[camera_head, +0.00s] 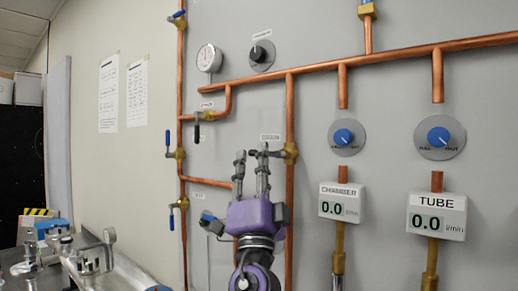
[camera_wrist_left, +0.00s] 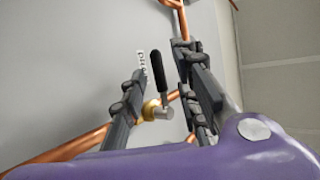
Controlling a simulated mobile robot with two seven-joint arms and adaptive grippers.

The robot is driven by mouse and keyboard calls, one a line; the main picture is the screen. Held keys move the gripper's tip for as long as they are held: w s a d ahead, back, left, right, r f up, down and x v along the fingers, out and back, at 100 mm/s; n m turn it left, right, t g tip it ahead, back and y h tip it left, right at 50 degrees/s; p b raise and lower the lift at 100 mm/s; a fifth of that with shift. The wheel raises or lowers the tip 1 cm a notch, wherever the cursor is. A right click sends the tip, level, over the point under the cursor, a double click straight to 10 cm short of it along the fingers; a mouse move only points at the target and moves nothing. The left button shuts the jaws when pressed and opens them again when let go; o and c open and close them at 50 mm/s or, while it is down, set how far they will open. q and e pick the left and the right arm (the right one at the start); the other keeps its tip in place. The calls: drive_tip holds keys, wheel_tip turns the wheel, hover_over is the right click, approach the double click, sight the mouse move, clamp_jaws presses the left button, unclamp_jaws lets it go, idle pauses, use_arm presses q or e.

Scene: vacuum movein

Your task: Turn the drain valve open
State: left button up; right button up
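My left gripper (camera_head: 252,153) points up in front of the pipe wall, fingers apart. In the left wrist view, a valve with a black lever handle (camera_wrist_left: 158,72) and a brass body (camera_wrist_left: 152,110) shows in the gap between the fingers (camera_wrist_left: 160,62). I cannot tell whether a finger touches the lever. In the head view, a brass valve body (camera_head: 290,153) sits on a vertical copper pipe just right of the fingertips, below a small label (camera_head: 270,137). The label is too small to read surely, so I cannot tell which valve is the drain valve. My right gripper is not in view.
Another black-handled valve (camera_head: 197,128) hangs up and left of my gripper. Blue-handled valves (camera_head: 169,143) line the left pipe. A gauge (camera_head: 208,58), blue knobs (camera_head: 344,137) and two flow displays (camera_head: 342,203) are on the wall. A cluttered bench (camera_head: 105,270) stands lower left.

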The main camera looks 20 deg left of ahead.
use_arm(q)
drive_tip(key=shift+p+x, duration=0.35)
drive_tip(key=shift+x, duration=1.25)
drive_tip(key=shift+f, duration=0.1)
drive_tip(key=shift+c, duration=0.5)
clamp_jaws()
